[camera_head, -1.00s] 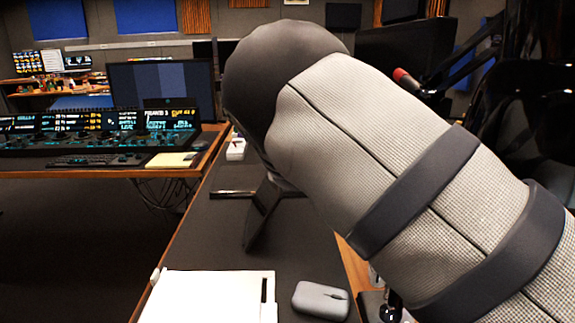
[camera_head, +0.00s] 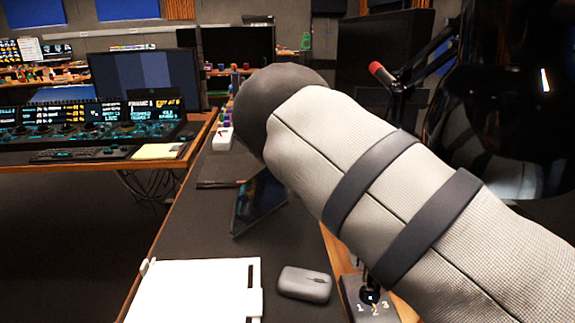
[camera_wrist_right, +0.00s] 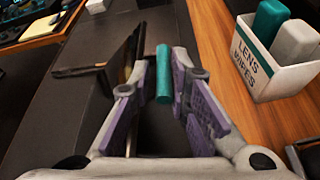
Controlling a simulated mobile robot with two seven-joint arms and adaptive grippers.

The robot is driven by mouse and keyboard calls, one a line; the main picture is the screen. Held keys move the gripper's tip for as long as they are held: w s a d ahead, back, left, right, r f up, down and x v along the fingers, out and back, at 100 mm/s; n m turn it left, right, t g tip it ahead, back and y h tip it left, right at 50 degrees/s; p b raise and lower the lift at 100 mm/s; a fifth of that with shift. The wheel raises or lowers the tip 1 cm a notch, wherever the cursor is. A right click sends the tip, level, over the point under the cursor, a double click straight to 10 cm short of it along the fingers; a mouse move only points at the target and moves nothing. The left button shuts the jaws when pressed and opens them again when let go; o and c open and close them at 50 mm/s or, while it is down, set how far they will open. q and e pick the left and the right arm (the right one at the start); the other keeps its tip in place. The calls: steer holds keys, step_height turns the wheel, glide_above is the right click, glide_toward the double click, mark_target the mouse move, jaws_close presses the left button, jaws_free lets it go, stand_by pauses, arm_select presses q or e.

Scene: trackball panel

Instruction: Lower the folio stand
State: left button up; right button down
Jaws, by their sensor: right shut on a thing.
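The folio stand (camera_head: 258,203) is a dark panel on the black desk mat, tilted and partly hidden behind my right arm in the head view. In the right wrist view its dark panel (camera_wrist_right: 122,60) stands left of the fingers, with a flat dark strip beside it. My right gripper (camera_wrist_right: 162,72) has its two purple-padded fingers around a teal bar (camera_wrist_right: 163,75) at the panel's right side; how the bar joins the panel is unclear. The head view hides this gripper behind the arm. My left gripper is not in view.
A white lens wipes box (camera_wrist_right: 265,65) stands on the wood right of the gripper. A white flat board (camera_head: 190,290) and a grey mouse (camera_head: 304,284) lie at the near end. The mat between board and folio stand is clear.

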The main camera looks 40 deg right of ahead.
steer(key=shift+m+y, duration=0.3)
steer(key=shift+m, duration=0.1)
steer(key=shift+s+d+f, duration=0.2)
steer(key=shift+d+f, duration=0.1)
steer(key=shift+f, duration=0.45)
steer(key=shift+s+d+f, duration=0.2)
steer(key=shift+d+f, duration=0.05)
steer(key=shift+f, duration=0.45)
steer(key=shift+s+d+f, duration=0.2)
steer(key=shift+d+f, duration=0.1)
steer(key=shift+f, duration=0.45)
